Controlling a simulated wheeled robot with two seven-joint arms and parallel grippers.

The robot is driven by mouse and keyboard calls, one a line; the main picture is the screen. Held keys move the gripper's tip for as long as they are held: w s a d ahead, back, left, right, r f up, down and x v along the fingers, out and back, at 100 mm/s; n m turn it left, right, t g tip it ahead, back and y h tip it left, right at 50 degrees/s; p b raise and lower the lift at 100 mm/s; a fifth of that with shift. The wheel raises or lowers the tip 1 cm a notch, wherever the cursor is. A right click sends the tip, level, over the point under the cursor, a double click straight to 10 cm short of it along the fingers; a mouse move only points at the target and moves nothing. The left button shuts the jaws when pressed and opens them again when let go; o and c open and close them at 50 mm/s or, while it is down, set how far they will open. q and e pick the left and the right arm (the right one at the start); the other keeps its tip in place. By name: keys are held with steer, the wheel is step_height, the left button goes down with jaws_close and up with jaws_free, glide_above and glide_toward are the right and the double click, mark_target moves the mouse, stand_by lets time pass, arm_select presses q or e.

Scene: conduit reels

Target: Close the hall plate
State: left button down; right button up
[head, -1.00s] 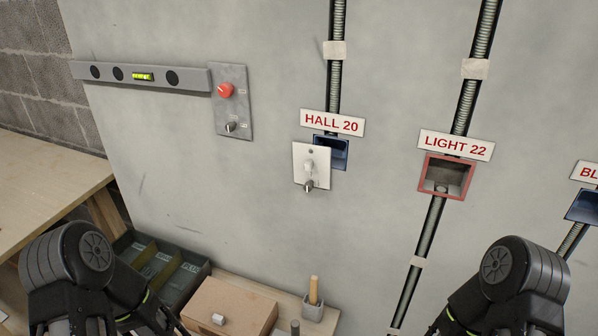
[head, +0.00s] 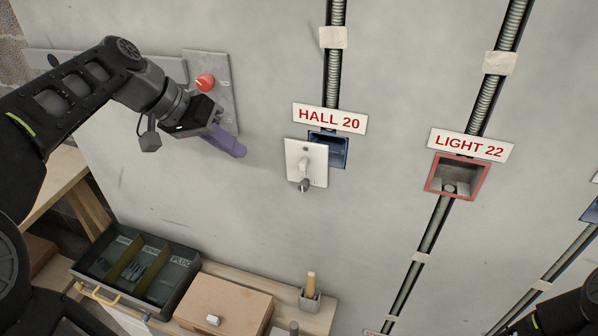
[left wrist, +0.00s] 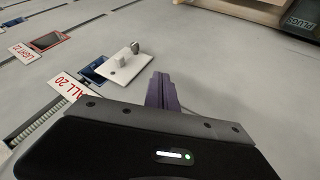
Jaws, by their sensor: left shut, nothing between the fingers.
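The white hall plate (head: 306,162) hangs askew on the wall below the HALL 20 label (head: 330,119). It is swung to the left, so part of the blue hall box (head: 330,149) shows beside it. The plate also shows in the left wrist view (left wrist: 122,64), beyond the purple fingertips (left wrist: 161,84). My right gripper is not visible; only part of my right arm shows.
A red-framed LIGHT 22 box (head: 457,176) is open at right. A panel with a red button (head: 205,82) is behind my left arm. Below stand a divided bin (head: 186,262), a cardboard box (head: 224,305) and a small cup (head: 310,299).

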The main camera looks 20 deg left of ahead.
mark_target(304, 168)
arm_select(q)
steer(key=shift+s+d, duration=0.25)
steer(key=shift+s, duration=0.3)
steer(key=shift+f, duration=0.1)
steer(key=shift+w, duration=0.1)
steer(key=w+d+f, duration=0.1)
steer(key=d+f, duration=0.1)
steer(key=w+d+f+p, duration=0.1)
steer(key=d+f, duration=0.2)
steer(key=w+d+f+p, duration=0.1)
steer(key=w+d+f, duration=0.1)
steer(key=shift+d+f, duration=0.25)
steer(key=shift+f, duration=0.05)
steer(key=shift+w+d, duration=0.1)
steer(key=shift+d, duration=0.35)
steer(key=shift+f, duration=0.1)
